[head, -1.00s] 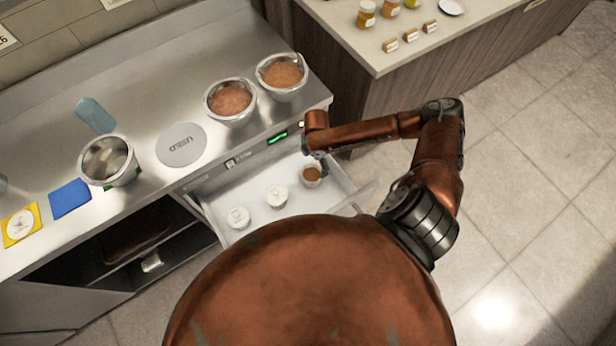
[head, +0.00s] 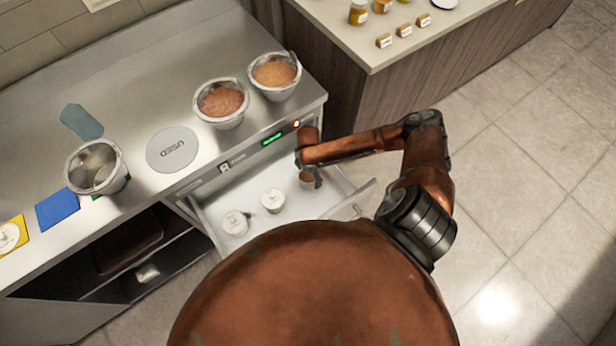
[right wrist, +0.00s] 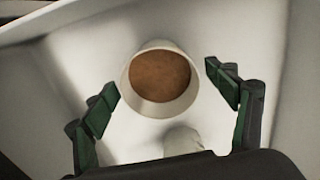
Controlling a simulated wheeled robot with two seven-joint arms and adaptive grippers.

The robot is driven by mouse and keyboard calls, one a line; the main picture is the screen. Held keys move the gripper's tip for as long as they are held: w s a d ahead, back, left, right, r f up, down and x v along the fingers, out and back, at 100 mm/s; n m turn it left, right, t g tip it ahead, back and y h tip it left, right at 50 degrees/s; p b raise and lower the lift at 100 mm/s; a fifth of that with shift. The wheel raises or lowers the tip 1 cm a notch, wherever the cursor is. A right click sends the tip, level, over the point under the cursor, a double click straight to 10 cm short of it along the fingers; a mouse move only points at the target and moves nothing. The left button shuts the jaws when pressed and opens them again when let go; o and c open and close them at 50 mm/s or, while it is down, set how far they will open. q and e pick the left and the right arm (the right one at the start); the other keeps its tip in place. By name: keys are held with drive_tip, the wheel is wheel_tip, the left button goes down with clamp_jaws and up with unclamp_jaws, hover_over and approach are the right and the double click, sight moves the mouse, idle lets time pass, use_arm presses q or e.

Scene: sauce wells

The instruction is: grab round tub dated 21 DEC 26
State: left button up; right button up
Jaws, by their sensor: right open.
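An open drawer (head: 245,195) holds three round tubs. Two have white lids: the left tub (head: 235,223) and the middle tub (head: 272,200). The third, a round tub with a brown top (head: 307,181), sits at the right and is partly hidden by my right gripper (head: 310,174). In the right wrist view the brown-topped tub (right wrist: 160,80) lies between and just beyond the open green fingers (right wrist: 172,92), with space on both sides. Part of a white tub (right wrist: 183,140) shows below it. No date is legible on any tub. My left gripper is out of view.
The steel counter (head: 120,100) above the drawer bears two bowls of sauce (head: 221,103), an empty metal pot (head: 97,167), a round "USED" mat (head: 173,149) and a blue card (head: 58,210). The drawer front (head: 355,200) stands close to my right arm.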

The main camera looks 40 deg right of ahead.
drive_tip(key=c, duration=1.5)
drive_tip(key=shift+r, duration=0.15)
